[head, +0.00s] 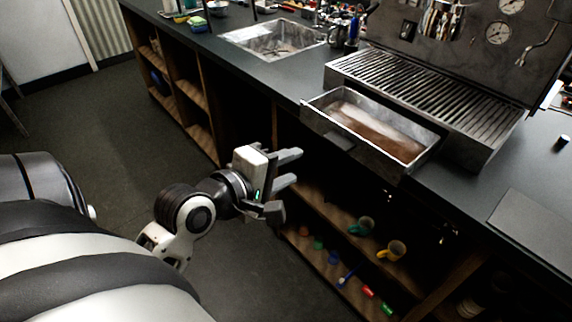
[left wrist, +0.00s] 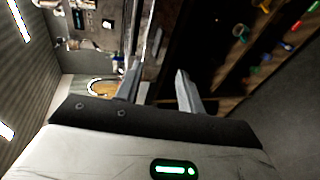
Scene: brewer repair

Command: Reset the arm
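My left gripper (head: 288,168) is in front of the counter, below the counter top and left of the pulled-out drawer. Its two fingers are apart with nothing between them. The left wrist view shows the same open fingers (left wrist: 158,85), with the dark shelf side beyond. The espresso machine (head: 462,50) stands on the counter at the right. Its metal drawer (head: 372,132), with brown residue inside, sticks out over the counter's front edge. The gripper appears apart from the drawer. My right gripper is not in either view.
The counter (head: 262,72) runs from upper left to lower right, with a sink (head: 275,40) set in it. Open shelves below hold a green mug (head: 362,226), a yellow mug (head: 393,250) and several small coloured items. The floor (head: 120,130) at the left is clear.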

